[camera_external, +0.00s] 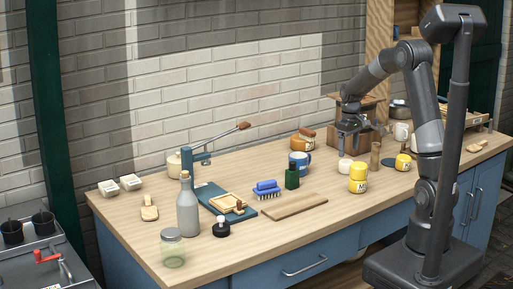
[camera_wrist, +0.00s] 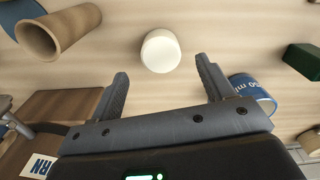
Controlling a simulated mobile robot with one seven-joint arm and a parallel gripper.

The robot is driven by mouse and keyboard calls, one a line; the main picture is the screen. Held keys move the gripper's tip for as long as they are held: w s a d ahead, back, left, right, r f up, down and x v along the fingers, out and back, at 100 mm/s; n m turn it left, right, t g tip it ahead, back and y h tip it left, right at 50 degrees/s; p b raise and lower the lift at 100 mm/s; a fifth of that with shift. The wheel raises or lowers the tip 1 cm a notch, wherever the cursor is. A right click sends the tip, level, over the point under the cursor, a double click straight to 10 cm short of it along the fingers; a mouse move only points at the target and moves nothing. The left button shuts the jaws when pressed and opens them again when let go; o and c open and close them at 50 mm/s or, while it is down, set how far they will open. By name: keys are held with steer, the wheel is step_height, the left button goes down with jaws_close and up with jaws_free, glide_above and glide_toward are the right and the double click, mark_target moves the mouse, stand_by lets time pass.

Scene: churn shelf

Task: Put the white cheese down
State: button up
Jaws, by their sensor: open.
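The white cheese (camera_wrist: 161,51) is a small round white piece standing on the wooden table. In the wrist view it lies just beyond my fingertips, between their lines and apart from both. My gripper (camera_wrist: 163,80) is open and empty, with its two dark fingers spread wide. In the external view the cheese (camera_external: 345,166) stands on the table just below my gripper (camera_external: 350,150), whose fingers are too small there to make out clearly.
A wooden box (camera_external: 368,133) is behind. A cutting board (camera_external: 295,207) lies in front.

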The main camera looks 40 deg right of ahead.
mark_target(348, 161)
steer(key=s+a+r+t, duration=0.1)
steer(key=s+a+r, duration=0.2)
steer(key=s+r, duration=0.35)
steer(key=s+a+r+t, duration=0.25)
steer(key=s+r, duration=0.25)
steer(key=r, duration=0.3)
steer(key=s+a+m+t, duration=0.1)
steer(key=s+a, duration=0.1)
steer(key=s, duration=0.5)
steer(key=s+a+m+t, duration=0.1)
steer(key=s+a, duration=0.2)
steer(key=s, duration=0.4)
steer(key=shift+s+a+r, duration=0.3)
steer(key=shift+r, duration=0.15)
